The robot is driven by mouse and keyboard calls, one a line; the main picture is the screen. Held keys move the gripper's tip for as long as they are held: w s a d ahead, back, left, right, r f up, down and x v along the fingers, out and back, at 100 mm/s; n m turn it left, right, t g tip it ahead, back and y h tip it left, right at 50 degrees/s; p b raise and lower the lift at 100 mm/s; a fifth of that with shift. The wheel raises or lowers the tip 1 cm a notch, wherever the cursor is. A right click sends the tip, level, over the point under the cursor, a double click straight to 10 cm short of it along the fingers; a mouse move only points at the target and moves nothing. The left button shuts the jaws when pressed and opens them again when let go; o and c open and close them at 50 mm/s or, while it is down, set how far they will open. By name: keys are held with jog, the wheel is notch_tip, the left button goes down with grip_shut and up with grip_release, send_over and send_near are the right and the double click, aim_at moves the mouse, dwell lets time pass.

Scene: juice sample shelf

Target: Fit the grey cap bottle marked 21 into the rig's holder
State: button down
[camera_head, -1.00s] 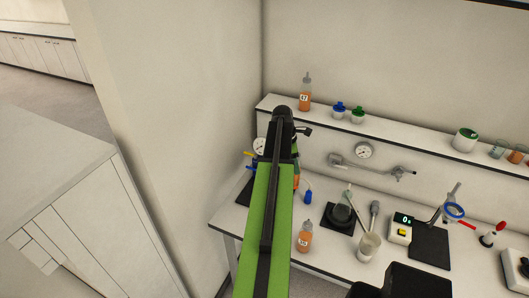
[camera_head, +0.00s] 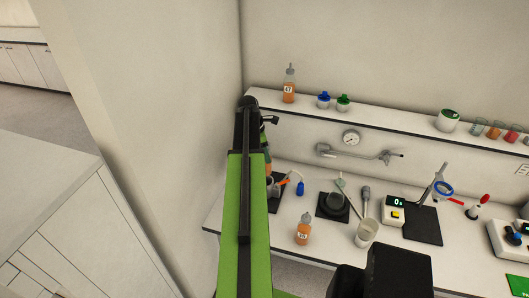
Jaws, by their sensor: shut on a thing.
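My arm reaches forward over the left end of the bench. My gripper (camera_head: 266,140) is mostly hidden behind the arm's end, with only a dark edge showing. It is shut on a bottle (camera_head: 267,168), of which a thin orange and teal strip shows beside the arm. Its cap and number are hidden. The rig is largely hidden behind my arm; a dark base (camera_head: 274,204) and an orange piece (camera_head: 284,181) show just right of the arm. I cannot see the holder or whether the bottle touches it.
An orange bottle marked 67 (camera_head: 289,90) and blue-capped (camera_head: 323,100) and green-capped (camera_head: 343,102) jars stand on the shelf. Another orange bottle (camera_head: 303,231) stands near the bench's front edge. A wall (camera_head: 185,130) closes off the left. A scale (camera_head: 395,211) stands to the right.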

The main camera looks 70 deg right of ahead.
jog(key=shift+f+b, duration=2)
jog(key=shift+f, duration=0.15)
notch_tip(320, 180, down, 10)
jog(key=b, duration=0.9)
jog(key=shift+r+b, duration=0.2)
jog(key=shift+b, duration=0.1)
dwell(2.0)
jog(key=c, duration=0.5)
grip_release()
jog(key=shift+r, duration=0.1)
jog(key=p+v, duration=1.7)
jog(key=shift+r, duration=0.2)
